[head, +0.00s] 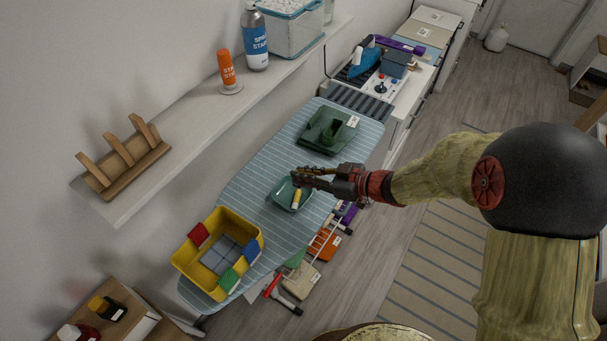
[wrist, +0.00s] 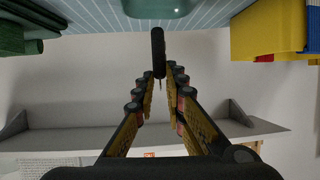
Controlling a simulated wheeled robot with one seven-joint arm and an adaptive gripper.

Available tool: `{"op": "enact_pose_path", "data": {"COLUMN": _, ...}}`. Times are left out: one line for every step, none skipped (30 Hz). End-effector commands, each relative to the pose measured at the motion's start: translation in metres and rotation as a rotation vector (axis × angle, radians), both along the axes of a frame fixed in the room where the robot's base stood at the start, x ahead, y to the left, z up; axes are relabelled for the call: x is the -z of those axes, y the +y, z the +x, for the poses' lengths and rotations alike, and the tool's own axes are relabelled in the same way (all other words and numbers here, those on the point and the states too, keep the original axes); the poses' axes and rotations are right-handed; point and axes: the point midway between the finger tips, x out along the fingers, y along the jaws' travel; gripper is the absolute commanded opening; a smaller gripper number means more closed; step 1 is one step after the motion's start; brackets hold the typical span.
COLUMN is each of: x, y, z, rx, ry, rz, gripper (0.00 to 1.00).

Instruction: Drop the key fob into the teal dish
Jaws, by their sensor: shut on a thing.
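The teal dish (head: 281,197) sits on the striped ironing board, near its middle, in the head view. It also shows at the top edge of the wrist view (wrist: 145,9). My gripper (head: 298,177) is above the dish's far edge, with its fingers pointing left. In the wrist view, the fingers (wrist: 157,74) are shut on a slim black key fob (wrist: 158,48), which extends toward the dish. A small yellow piece (head: 297,198) shows over the dish, just below the fingertips; I cannot tell whether it lies inside. The gap between fob and dish is unclear.
A yellow bin (head: 188,265) with coloured blocks stands on the near left of the board. A dark green object (head: 318,130) lies beyond the dish. A wall shelf (head: 190,125) holding a rack and bottles runs along the left. Several items are below the board's right edge.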

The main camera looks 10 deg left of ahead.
Motion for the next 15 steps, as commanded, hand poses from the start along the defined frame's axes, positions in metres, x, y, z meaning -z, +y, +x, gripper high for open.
{"op": "enact_pose_path", "data": {"x": 0.0092, "y": 0.0000, "z": 0.0002, "rx": 0.000, "ry": -0.001, "rz": 0.000, "gripper": 0.00}}
{"op": "enact_pose_path", "data": {"x": 0.0114, "y": 0.0000, "z": 0.0002, "rx": 0.000, "ry": 0.000, "rz": 0.000, "gripper": 0.00}}
{"op": "enact_pose_path", "data": {"x": 0.0136, "y": 0.0000, "z": 0.0002, "rx": 0.000, "ry": 0.000, "rz": 0.000, "gripper": 0.00}}
{"op": "enact_pose_path", "data": {"x": 0.0149, "y": 0.0000, "z": 0.0002, "rx": 0.000, "ry": 0.000, "rz": 0.000, "gripper": 0.00}}
{"op": "enact_pose_path", "data": {"x": 0.0157, "y": 0.0000, "z": 0.0002, "rx": 0.000, "ry": 0.000, "rz": 0.000, "gripper": 0.00}}
{"op": "enact_pose_path", "data": {"x": 0.0165, "y": 0.0000, "z": 0.0002, "rx": 0.000, "ry": 0.000, "rz": 0.000, "gripper": 0.00}}
{"op": "enact_pose_path", "data": {"x": 0.0167, "y": 0.0000, "z": 0.0003, "rx": 0.000, "ry": 0.000, "rz": 0.000, "gripper": 0.00}}
{"op": "enact_pose_path", "data": {"x": 0.0167, "y": 0.0000, "z": 0.0003, "rx": 0.000, "ry": 0.000, "rz": 0.000, "gripper": 0.00}}
{"op": "enact_pose_path", "data": {"x": 0.0165, "y": 0.0001, "z": 0.0003, "rx": 0.000, "ry": 0.000, "rz": 0.000, "gripper": 0.00}}
{"op": "enact_pose_path", "data": {"x": 0.0163, "y": 0.0001, "z": 0.0003, "rx": 0.000, "ry": -0.001, "rz": 0.000, "gripper": 0.00}}
{"op": "enact_pose_path", "data": {"x": 0.0160, "y": 0.0000, "z": 0.0003, "rx": 0.000, "ry": -0.001, "rz": 0.000, "gripper": 0.00}}
{"op": "enact_pose_path", "data": {"x": 0.0156, "y": 0.0000, "z": 0.0003, "rx": 0.000, "ry": -0.001, "rz": 0.000, "gripper": 0.00}}
{"op": "enact_pose_path", "data": {"x": 0.0155, "y": 0.0001, "z": 0.0003, "rx": 0.000, "ry": -0.001, "rz": 0.000, "gripper": 0.00}}
{"op": "enact_pose_path", "data": {"x": 0.0155, "y": 0.0001, "z": 0.0003, "rx": 0.000, "ry": -0.001, "rz": 0.000, "gripper": 0.00}}
{"op": "enact_pose_path", "data": {"x": 0.0155, "y": 0.0001, "z": 0.0003, "rx": 0.000, "ry": -0.001, "rz": 0.001, "gripper": 0.13}}
